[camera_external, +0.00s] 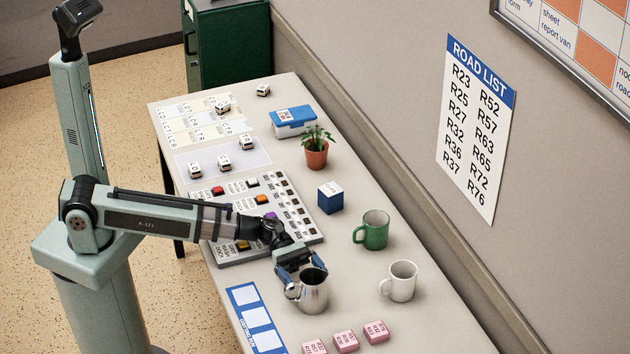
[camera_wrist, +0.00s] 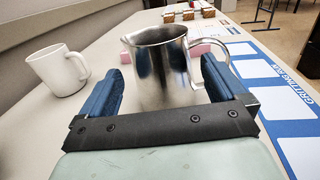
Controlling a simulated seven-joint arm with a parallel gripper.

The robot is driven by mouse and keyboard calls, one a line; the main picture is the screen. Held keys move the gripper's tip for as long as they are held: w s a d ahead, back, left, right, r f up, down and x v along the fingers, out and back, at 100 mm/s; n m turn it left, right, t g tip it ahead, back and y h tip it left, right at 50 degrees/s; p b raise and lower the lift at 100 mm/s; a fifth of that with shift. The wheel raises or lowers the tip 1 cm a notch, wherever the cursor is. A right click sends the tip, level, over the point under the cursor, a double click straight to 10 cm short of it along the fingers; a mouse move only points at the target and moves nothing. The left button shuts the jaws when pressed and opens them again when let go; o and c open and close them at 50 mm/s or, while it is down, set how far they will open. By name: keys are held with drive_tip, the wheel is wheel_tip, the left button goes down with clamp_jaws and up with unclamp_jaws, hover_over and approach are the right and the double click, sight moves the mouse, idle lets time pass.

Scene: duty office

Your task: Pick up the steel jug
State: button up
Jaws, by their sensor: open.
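The steel jug (camera_external: 312,292) stands upright on the table, towards the near end in the external view. In the wrist view the jug (camera_wrist: 162,72) is straight ahead, with its handle on the right and its spout on the left. My gripper (camera_external: 300,272) is open, with its blue fingers at the jug. In the wrist view my gripper (camera_wrist: 158,92) has one finger on each side of the jug's body, and the right finger is near the handle. I cannot tell whether either finger touches the jug. The jug's lower part is hidden behind the gripper in the wrist view.
A white mug (camera_external: 402,281) and a green mug (camera_external: 374,230) stand to the jug's right. Pink blocks (camera_external: 345,340) lie in front of it. A button panel (camera_external: 265,215) lies behind, and a blue-and-white strip (camera_external: 257,318) lies left. A blue cube (camera_external: 330,198) stands farther back.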

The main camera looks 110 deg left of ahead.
sight(319, 293)
drive_tip(key=shift+x, duration=2.5)
drive_tip(key=shift+a+r, duration=0.1)
drive_tip(key=shift+r, duration=0.05)
drive_tip(key=shift+c, duration=0.4)
drive_tip(key=c, duration=0.9)
